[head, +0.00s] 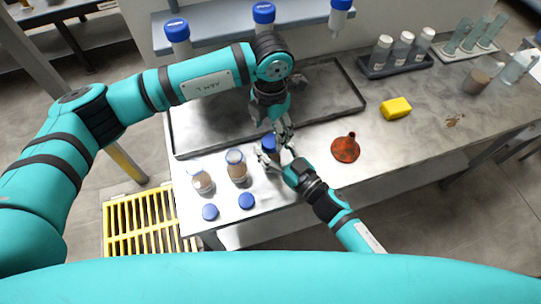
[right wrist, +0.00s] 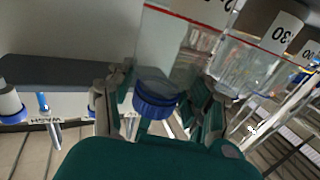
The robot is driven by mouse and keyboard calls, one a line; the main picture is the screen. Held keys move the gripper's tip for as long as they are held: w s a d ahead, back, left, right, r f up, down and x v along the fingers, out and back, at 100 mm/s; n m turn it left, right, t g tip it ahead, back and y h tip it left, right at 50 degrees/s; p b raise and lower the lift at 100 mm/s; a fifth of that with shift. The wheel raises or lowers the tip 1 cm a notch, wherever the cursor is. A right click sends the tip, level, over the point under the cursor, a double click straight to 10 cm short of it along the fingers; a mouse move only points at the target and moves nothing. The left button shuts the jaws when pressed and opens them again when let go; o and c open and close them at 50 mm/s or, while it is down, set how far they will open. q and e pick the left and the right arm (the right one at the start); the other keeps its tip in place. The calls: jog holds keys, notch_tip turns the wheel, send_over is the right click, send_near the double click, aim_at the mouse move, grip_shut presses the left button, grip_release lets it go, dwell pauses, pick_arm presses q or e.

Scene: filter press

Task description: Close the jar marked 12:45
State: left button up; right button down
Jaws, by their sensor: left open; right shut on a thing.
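A blue lid (right wrist: 157,98) is between the fingers of my right gripper (head: 275,158), which is shut on it; the fingers also show in the right wrist view (right wrist: 160,112). A clear jar (right wrist: 170,40) with a red line is right by the lid; whether the lid is seated on it I cannot tell. Its label is cut off, so 12:45 cannot be read. In the head view the grippers mostly hide this jar. My left gripper (head: 278,122) is open, just behind the right one. Two open jars, left (head: 201,184) and middle (head: 237,169), stand to the left.
Two loose blue lids, left (head: 210,212) and right (head: 246,201), lie at the table's front. A dark tray (head: 335,82) lies behind. An orange funnel (head: 345,149) and yellow sponge (head: 396,108) are to the right. A shelf (head: 215,28) with blue-capped bottles overhangs the back.

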aim_at(271, 141)
pick_arm(q)
jog(key=shift+r, duration=0.2)
jog(key=shift+w+d+r+n, duration=0.1)
jog(key=shift+d+r+n, duration=0.1)
jog(key=shift+r+n, duration=0.7)
jog(key=shift+a+r+n, duration=0.2)
jog(key=shift+r+n, duration=0.5)
jog(key=shift+r, duration=0.15)
jog(key=shift+f, duration=4)
